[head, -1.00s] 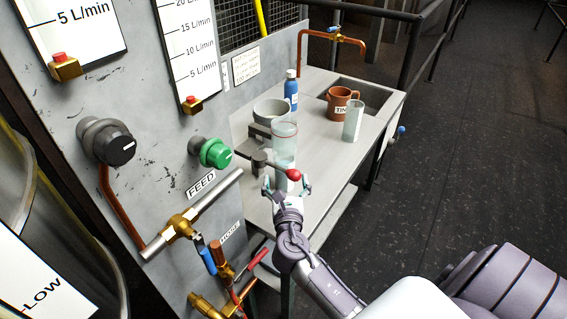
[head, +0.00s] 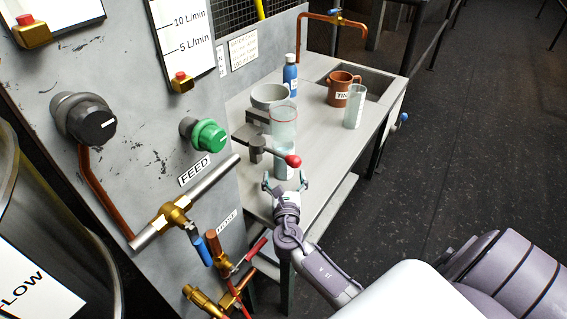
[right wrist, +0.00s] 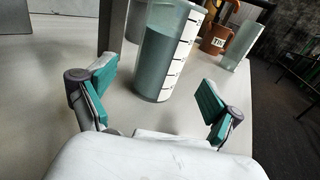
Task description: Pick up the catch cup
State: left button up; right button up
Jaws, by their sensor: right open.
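A clear graduated cup (right wrist: 167,50) with grey-green liquid stands upright on the metal bench, ahead of my right gripper (right wrist: 155,88) in the right wrist view. In the head view, a clear cup (head: 283,166) shows low behind the red-knobbed lever (head: 293,161), below a second clear vessel (head: 284,118) on a grey stand. My right gripper (head: 285,183) is open and empty. Its fingers point at the lower cup, apart from it as far as I can tell. The lever partly hides the cup. My left gripper is out of view.
A sink (head: 372,80) lies at the back right. The panel with valves borders the left. The bench's right front is bare.

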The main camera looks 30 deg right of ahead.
aim_at(284, 169)
jog(key=x, duration=0.5)
jog(key=shift+w, duration=0.15)
jog(key=c, duration=1.3)
jog(key=shift+r, duration=0.1)
jog(key=shift+c, duration=0.9)
jog(key=shift+d+r, duration=0.1)
